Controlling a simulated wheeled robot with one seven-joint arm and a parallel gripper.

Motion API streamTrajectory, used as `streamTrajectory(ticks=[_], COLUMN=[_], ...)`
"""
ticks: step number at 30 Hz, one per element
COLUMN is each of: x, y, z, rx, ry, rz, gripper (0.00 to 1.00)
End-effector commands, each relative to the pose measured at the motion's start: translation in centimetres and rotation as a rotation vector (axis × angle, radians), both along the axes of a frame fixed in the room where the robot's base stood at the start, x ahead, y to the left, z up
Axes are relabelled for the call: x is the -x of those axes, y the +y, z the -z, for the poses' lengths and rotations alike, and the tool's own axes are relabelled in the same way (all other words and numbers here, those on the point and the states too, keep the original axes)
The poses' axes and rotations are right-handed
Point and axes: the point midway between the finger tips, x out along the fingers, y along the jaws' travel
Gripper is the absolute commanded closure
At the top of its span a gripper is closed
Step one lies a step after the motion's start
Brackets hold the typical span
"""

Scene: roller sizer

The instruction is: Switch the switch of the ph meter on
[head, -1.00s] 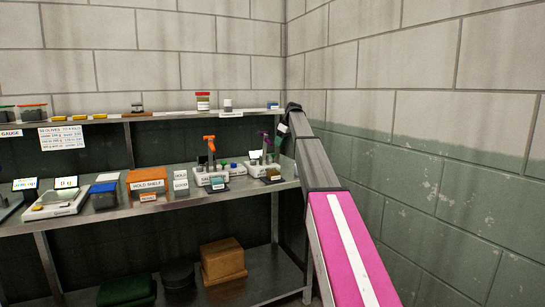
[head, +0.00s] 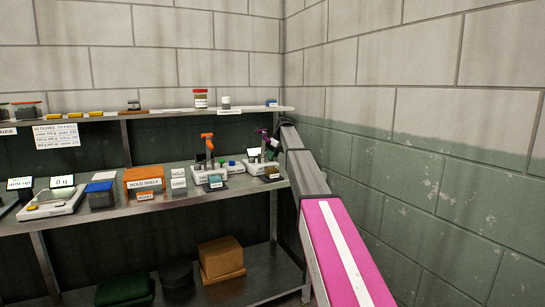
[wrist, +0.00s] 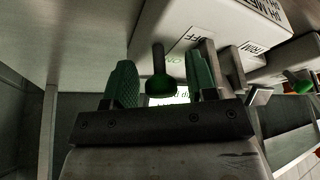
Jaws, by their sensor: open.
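In the wrist view a white meter housing (wrist: 215,22) carries partly visible lettering that looks like "pH METER". A switch lever with a dark green rounded tip (wrist: 160,87) sticks out from it, close to ON and OFF marks (wrist: 182,48). My gripper (wrist: 160,84) is open, with one green ribbed finger on each side of the lever; contact cannot be told. Which position the lever is in is unclear. In the head view my gripper end is by the white meter with the purple-topped probe (head: 262,150), at the shelf's right end; its fingers are not clear there.
A similar white device with an orange-topped probe (head: 207,150) stands left of it. A dark grey post (wrist: 228,72) is just right of my fingers, and another green-tipped part (wrist: 298,80) is further right. The block wall (head: 420,150) is close on the right.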

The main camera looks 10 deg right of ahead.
Motion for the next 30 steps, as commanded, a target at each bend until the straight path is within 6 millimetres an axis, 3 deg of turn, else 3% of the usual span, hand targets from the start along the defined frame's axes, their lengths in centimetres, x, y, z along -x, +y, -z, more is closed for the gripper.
streamTrajectory(ticks=[9,13,14,20,30], x=[-0.1,-0.1,-0.1,-0.4,-1.7], y=[0.1,0.1,0.1,0.1,0.4], z=[0.4,0.4,0.4,0.4,0.5], rx=[0.001,0.001,0.001,0.008,0.101], ry=[-0.001,-0.001,-0.001,0.023,0.31], rz=[0.0,0.0,0.0,0.0,0.0], gripper=[0.48,0.91,0.93,0.93,0.93])
